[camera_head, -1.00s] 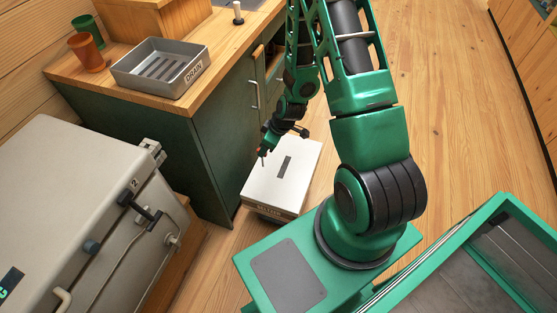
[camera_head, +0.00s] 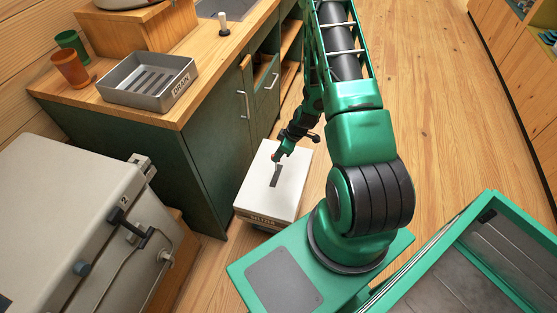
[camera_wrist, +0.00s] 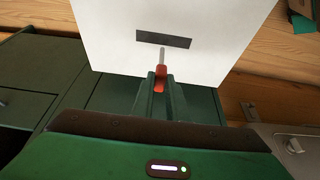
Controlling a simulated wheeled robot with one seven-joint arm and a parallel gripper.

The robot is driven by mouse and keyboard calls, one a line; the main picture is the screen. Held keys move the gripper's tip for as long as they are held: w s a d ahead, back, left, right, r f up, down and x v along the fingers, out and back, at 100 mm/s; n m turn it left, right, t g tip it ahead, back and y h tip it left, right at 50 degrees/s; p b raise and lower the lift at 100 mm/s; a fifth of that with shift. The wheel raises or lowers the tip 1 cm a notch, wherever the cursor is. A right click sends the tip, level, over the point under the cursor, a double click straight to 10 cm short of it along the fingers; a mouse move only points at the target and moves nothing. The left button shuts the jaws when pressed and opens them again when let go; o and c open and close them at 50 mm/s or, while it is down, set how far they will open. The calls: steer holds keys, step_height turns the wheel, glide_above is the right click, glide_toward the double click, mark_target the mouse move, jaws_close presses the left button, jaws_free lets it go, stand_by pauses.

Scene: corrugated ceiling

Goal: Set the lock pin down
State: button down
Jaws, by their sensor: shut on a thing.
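My gripper (camera_wrist: 160,88) is shut on the lock pin (camera_wrist: 160,74), which has a red grip and a thin pale metal shaft. In the wrist view the shaft points up the picture toward the dark slot or strip on the white box. The white box (camera_head: 256,193) stands on the floor, with lettering on its front side; its top also shows in the wrist view (camera_wrist: 205,50). In the head view my gripper (camera_head: 277,157) is over the box top, at the upper end of the dark strip (camera_head: 276,176). I cannot tell whether the pin touches the box.
A green cabinet (camera_head: 160,160) with a wooden counter is left of the box. On it are a grey drain tray (camera_head: 125,92), an orange cup (camera_head: 70,69) and a green cup (camera_head: 72,42). A beige case (camera_head: 60,200) is at lower left. Floor (camera_head: 420,90) at right is clear.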

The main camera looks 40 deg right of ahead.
steer(key=shift+f, duration=1.75)
steer(key=shift+f, duration=0.15)
steer(key=c, duration=1.7)
jaws_free()
steer(key=shift+c, duration=0.2)
